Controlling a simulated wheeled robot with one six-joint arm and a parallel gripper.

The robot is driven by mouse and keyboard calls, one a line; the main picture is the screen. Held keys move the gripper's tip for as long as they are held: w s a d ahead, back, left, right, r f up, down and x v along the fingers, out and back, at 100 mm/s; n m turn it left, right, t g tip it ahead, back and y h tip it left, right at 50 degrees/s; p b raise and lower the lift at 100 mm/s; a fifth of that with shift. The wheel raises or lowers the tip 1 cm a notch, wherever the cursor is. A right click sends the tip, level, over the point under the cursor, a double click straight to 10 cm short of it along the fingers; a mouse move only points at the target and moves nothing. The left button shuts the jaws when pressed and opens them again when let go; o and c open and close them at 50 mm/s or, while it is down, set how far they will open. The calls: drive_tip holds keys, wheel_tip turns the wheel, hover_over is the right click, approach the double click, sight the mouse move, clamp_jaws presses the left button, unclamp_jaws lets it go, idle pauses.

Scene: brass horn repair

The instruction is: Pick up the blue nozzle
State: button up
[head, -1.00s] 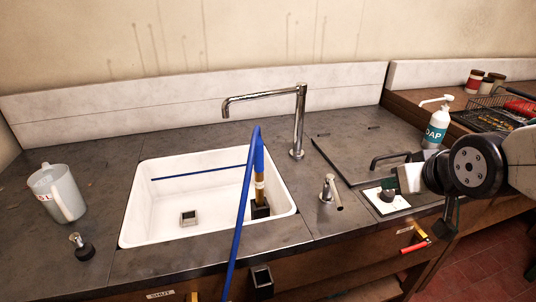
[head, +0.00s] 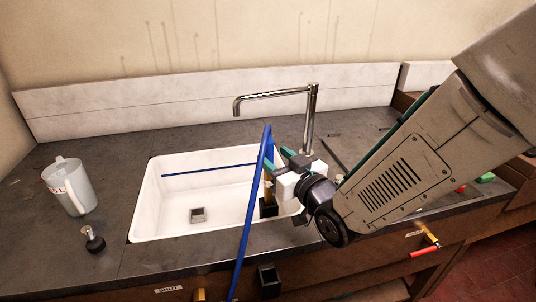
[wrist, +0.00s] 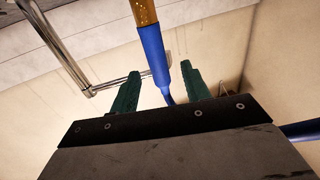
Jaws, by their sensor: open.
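The blue nozzle (head: 270,148) stands upright over the right side of the white sink (head: 148,205), at the bend of a blue hose (head: 247,215). Its brass-coloured part below is partly hidden by my gripper in the head view. My gripper (head: 276,158), with teal fingers, is open at the nozzle from the right. In the wrist view, the blue nozzle (wrist: 153,48) runs between the two open fingers (wrist: 160,72), with the brass-coloured part (wrist: 145,12) at the top edge. I cannot tell whether a finger touches it.
A chrome faucet (head: 311,115) rises just behind my gripper and also shows in the wrist view (wrist: 55,45). A white jug (head: 68,187) and a black-based stopper (head: 94,240) stand on the counter left of the sink. The left counter is otherwise clear.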

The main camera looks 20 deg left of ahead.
sight(271, 151)
drive_tip(key=x, duration=0.4)
clamp_jaws()
drive_tip(key=shift+r, duration=0.2)
